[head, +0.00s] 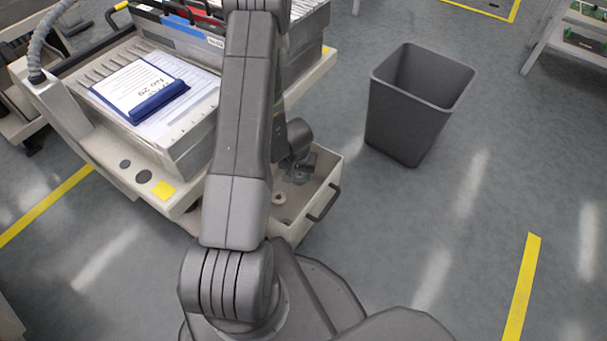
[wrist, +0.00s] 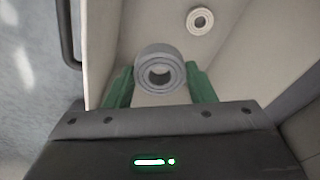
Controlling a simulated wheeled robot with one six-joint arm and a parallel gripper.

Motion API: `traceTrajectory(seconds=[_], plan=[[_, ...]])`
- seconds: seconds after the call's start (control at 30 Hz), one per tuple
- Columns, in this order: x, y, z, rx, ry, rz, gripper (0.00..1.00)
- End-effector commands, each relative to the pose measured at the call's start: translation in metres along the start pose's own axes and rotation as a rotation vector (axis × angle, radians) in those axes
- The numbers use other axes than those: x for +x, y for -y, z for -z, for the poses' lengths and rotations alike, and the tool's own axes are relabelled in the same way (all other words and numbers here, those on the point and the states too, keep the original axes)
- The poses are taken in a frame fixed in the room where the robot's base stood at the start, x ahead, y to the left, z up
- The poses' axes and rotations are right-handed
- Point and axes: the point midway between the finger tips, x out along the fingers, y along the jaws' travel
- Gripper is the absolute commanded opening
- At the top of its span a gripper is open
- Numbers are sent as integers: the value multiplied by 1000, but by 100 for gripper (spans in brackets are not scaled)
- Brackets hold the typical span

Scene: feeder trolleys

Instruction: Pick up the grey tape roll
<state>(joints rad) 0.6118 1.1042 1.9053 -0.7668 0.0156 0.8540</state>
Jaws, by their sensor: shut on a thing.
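The grey tape roll (wrist: 160,55) shows in the wrist view between the green fingers of my gripper (wrist: 159,78), with its round hole facing the camera. My gripper is shut on the roll, one finger on each side. Both are over the open drawer (wrist: 98,50) of the trolley. Whether the roll still touches the drawer floor, I cannot tell. In the head view my arm hides much of this spot, and the roll cannot be made out there.
A smaller cream ring (wrist: 200,20) lies on the drawer floor. The trolley (head: 120,160) bears a blue clipboard (head: 160,104) with papers. A grey bin (head: 405,115) stands to the right. Floor between the bin and the yellow line (head: 522,285) is clear.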

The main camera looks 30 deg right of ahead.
Motion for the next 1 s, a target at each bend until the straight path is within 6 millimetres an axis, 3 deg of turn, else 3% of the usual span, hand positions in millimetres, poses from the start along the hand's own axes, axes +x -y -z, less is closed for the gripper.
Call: traceTrajectory(seconds=[0.6, 1.0], plan=[[-3, 28, -67, -1, -2, 1, 28], [-10, 38, -92, 0, 0, 0, 28]])
